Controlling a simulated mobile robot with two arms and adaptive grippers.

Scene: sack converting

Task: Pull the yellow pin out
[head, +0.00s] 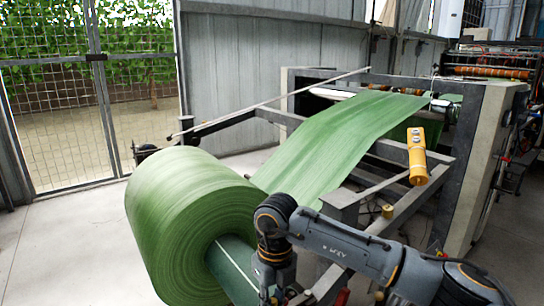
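I cannot make out for certain which part is the yellow pin. A small yellow knob-like part (388,211) sits on the grey frame of the roll stand, right of the green web. Another small yellow spot (379,296) shows low on the stand near the bottom edge, partly behind my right arm. My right arm comes in from the lower right, and its wrist bends down in front of the big green roll (165,215). The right gripper is below the picture's edge. My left gripper is not in view.
A green web (335,140) runs from the roll up into the grey machine (470,170). A thin bar (270,103) slants above the web. Bare floor (60,245) lies at left, before the mesh gate (75,120).

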